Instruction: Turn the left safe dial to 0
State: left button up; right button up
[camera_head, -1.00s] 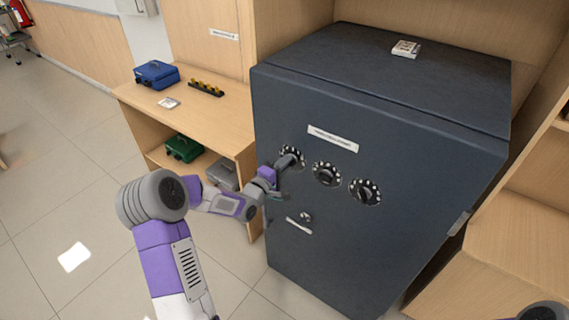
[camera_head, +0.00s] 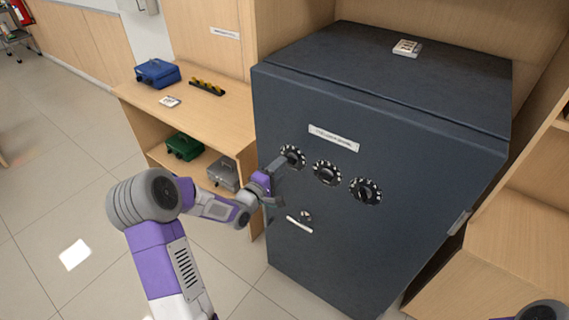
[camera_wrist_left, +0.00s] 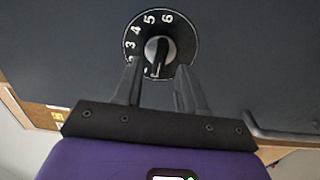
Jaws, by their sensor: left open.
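The safe (camera_head: 375,220) is a large dark grey box with three round black dials in a row on its front. The left safe dial (camera_head: 293,156) has white numbers and a central knob; in the left wrist view the dial (camera_wrist_left: 178,31) shows 3, 4, 5 and 6 along its upper rim, and its knob (camera_wrist_left: 159,56) points down. The rest of its scale is hidden behind the fingers. My left gripper (camera_head: 279,169) is just in front of this dial. In the left wrist view its fingers (camera_wrist_left: 157,75) are apart on either side below the knob, with nothing held between them.
The middle dial (camera_head: 327,173) and right dial (camera_head: 365,191) lie to the right. A keyhole knob (camera_head: 306,215) and a light strip (camera_head: 299,225) are below. A wooden shelf (camera_head: 225,120) with boxes stands close at the left of the safe.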

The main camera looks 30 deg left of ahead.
pick_arm(q)
jog(key=s, duration=0.4)
jog(key=shift+s+a, duration=0.15)
jog(key=shift+s, duration=0.1)
jog(key=s+d+f+m+g+h, duration=0.1)
jog(key=s+d+f+m+g, duration=0.2)
jog(key=d+f, duration=0.55)
jog(key=s+d+f+m+g+h, duration=0.1)
jog(key=d+f+m+g, duration=0.35)
jog(key=f, duration=0.65)
jog(key=s+d+f+m+g, duration=0.2)
jog(key=s+d+f+g, duration=0.1)
jog(key=s, duration=0.3)
jog(key=s+d+f+m+g, duration=0.2)
jog(key=s+d+f+g, duration=0.1)
jog(key=s, duration=0.4)
jog(key=s+d+f+m+g+h, duration=0.1)
jog(key=s+d+f+m+g, duration=0.2)
jog(key=s+d, duration=0.3)
jog(key=shift+s+d+f+g, duration=0.3)
jog(key=shift+d+f+g, duration=0.25)
jog(key=shift+f, duration=0.35)
